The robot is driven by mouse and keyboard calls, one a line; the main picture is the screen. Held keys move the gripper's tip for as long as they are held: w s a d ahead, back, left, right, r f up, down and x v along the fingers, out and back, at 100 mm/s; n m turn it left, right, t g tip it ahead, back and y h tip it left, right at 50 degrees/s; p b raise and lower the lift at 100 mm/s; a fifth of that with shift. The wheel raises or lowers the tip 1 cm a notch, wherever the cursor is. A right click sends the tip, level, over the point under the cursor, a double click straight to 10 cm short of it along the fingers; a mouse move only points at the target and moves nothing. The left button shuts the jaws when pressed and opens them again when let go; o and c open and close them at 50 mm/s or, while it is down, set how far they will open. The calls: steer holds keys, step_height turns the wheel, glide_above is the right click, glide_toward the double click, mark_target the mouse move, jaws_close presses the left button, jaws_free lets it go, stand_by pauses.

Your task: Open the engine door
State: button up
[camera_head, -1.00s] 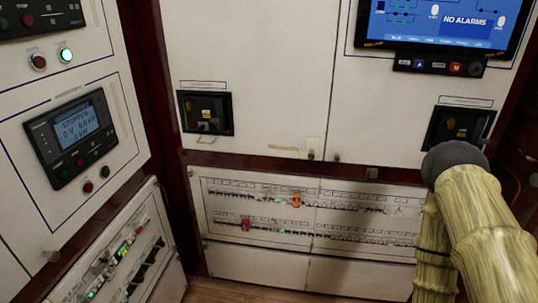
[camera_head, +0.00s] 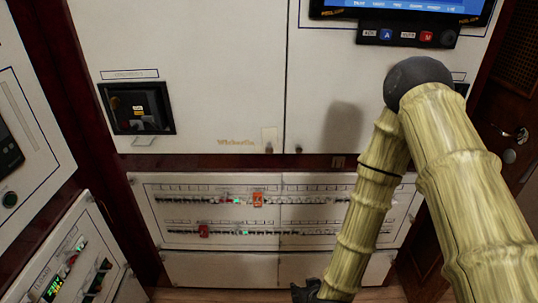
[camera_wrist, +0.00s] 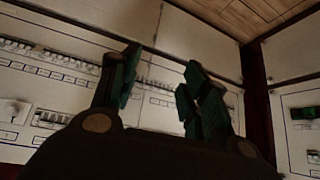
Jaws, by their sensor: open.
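A dark brown wooden door (camera_head: 480,175) with a small metal handle (camera_head: 521,135) stands at the right edge of the head view, partly hidden by my arm. No label shows that it is the engine door. My gripper (camera_wrist: 158,80) is open and empty in the wrist view, with its green-padded fingers apart. A white panel with breaker rows lies behind the fingers. In the head view only a dark part at the end of my arm shows at the bottom edge; the fingertips cannot be made out there.
White cabinets (camera_head: 190,60) with a black breaker (camera_head: 138,108) fill the back. Below is a breaker-row panel (camera_head: 220,213), partly behind my arm. A screen (camera_head: 400,8) hangs at the top. An angled control panel (camera_head: 35,140) stands at left. A little wooden floor shows at the bottom.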

steer(key=w+a+r+n+t+b, duration=0.1)
steer(key=w+a+r+t, duration=0.15)
steer(key=w+r, duration=0.3)
steer(key=w+a+r+t+b, duration=0.1)
steer(key=w+a+r+t, duration=0.15)
steer(key=w+r, duration=0.3)
steer(key=t+h+b, duration=0.2)
steer(key=t, duration=0.4)
glide_toward(269, 151)
steer(key=w, duration=1)
steer(key=shift+w+d+r+p, duration=0.15)
steer(key=shift+w+r+p, duration=0.15)
steer(key=shift+w, duration=0.1)
jaws_close()
